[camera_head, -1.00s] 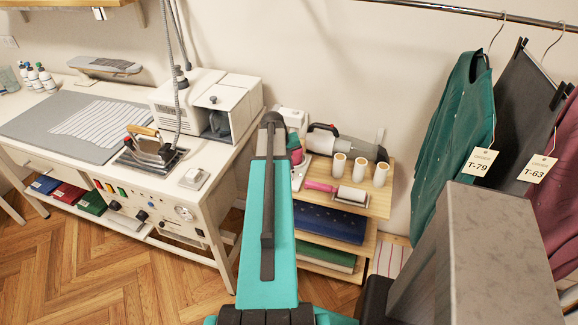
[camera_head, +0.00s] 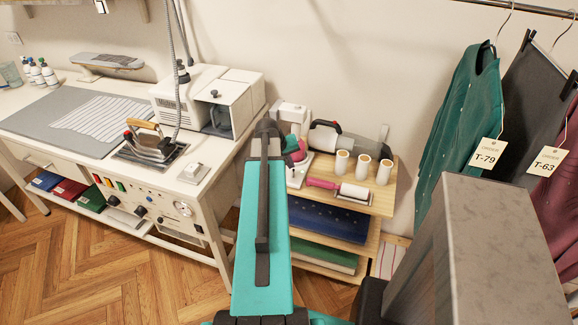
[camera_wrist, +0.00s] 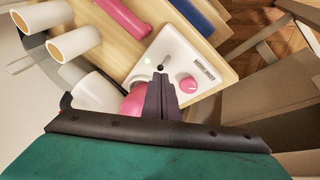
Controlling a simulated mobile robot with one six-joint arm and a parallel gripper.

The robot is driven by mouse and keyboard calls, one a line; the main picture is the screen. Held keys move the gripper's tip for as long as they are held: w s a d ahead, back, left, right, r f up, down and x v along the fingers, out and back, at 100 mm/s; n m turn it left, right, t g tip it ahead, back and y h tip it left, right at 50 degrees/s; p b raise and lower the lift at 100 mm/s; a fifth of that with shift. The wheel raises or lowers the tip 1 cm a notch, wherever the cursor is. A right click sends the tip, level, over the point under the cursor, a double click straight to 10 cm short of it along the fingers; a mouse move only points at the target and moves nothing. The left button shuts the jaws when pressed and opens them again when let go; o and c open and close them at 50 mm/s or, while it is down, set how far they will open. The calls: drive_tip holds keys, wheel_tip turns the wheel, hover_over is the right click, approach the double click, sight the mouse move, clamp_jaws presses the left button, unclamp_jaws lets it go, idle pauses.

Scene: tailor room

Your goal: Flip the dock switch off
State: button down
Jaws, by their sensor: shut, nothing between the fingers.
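The dock is a white unit (camera_head: 292,112) on the wooden shelf, partly hidden behind my arm in the head view. In the wrist view its white panel (camera_wrist: 176,52) carries a small lit green light (camera_wrist: 147,61), a round pink knob (camera_wrist: 188,85) and a label. A small grey lever, seemingly the switch (camera_wrist: 166,52), stands up near the panel's middle. My gripper (camera_wrist: 161,76) is shut and empty, its dark fingertips over the panel just beside the lever's base and left of the knob. I cannot tell whether they touch. The head view hides the fingertips.
White cylinders (camera_head: 363,165) and a pink-handled roller (camera_head: 352,191) sit on the same shelf top, with a handheld vacuum (camera_head: 325,135) behind. The ironing table (camera_head: 215,170) stands close on the left. Hanging garments (camera_head: 466,115) are on the right.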

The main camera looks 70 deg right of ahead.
drive_tip(key=shift+a+f, duration=0.2)
drive_tip(key=shift+a, duration=0.35)
drive_tip(key=shift+r, duration=0.1)
drive_tip(key=shift+a, duration=0.1)
drive_tip(key=shift+a+r, duration=0.25)
drive_tip(key=shift+a, duration=0.35)
drive_tip(key=shift+a, duration=0.1)
